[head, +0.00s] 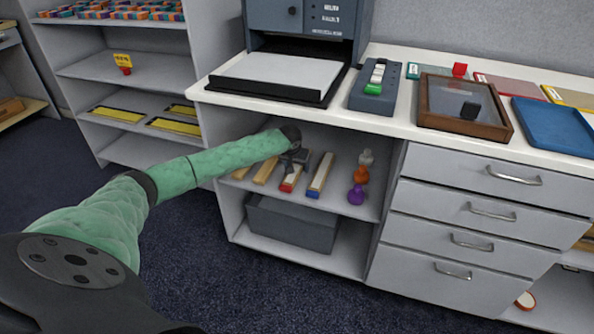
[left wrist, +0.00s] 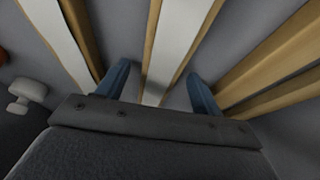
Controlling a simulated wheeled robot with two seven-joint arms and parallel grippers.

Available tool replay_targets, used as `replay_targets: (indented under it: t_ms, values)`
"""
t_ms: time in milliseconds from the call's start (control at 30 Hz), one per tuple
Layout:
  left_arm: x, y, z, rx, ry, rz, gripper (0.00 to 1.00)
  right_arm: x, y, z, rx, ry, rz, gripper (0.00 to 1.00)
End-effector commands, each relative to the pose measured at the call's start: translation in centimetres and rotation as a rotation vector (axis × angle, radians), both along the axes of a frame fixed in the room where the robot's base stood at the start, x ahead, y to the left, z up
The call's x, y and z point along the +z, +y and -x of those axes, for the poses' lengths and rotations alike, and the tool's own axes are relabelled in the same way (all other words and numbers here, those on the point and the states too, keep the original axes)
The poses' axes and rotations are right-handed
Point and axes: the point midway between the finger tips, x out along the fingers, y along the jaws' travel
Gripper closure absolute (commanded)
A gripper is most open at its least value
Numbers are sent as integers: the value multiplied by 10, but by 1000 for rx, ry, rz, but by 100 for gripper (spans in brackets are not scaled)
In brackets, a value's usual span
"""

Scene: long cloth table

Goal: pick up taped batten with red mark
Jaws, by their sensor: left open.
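The taped batten with the red mark (head: 287,186) lies on the upper shelf of the open cabinet, its red end toward the front. My left gripper (head: 295,163) is over its rear part and hides some of it. In the left wrist view a white-taped batten (left wrist: 178,45) runs between the two blue fingers of my open left gripper (left wrist: 160,82); no red mark shows there. The fingers stand apart from it on both sides. Whether they reach down beside it is unclear. My right gripper is out of view.
A taped batten with a blue mark (head: 320,176) lies to the right, plain battens (head: 266,169) to the left. Small orange (head: 361,175) and purple (head: 356,195) figures stand further right. A grey bin (head: 290,222) sits below; the white counter (head: 340,116) overhangs the shelf.

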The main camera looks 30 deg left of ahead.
Motion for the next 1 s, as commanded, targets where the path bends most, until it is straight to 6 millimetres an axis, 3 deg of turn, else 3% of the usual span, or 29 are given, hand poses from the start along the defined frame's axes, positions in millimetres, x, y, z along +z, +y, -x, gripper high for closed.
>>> replay_targets:
  t_ms: [333,600,1000]
  values:
    - [-2,0,-1,0,0,0,36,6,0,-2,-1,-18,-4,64]
    - [-2,0,-1,-1,0,0,85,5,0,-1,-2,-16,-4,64]
    - [4,0,-1,0,-1,1,85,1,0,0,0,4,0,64]
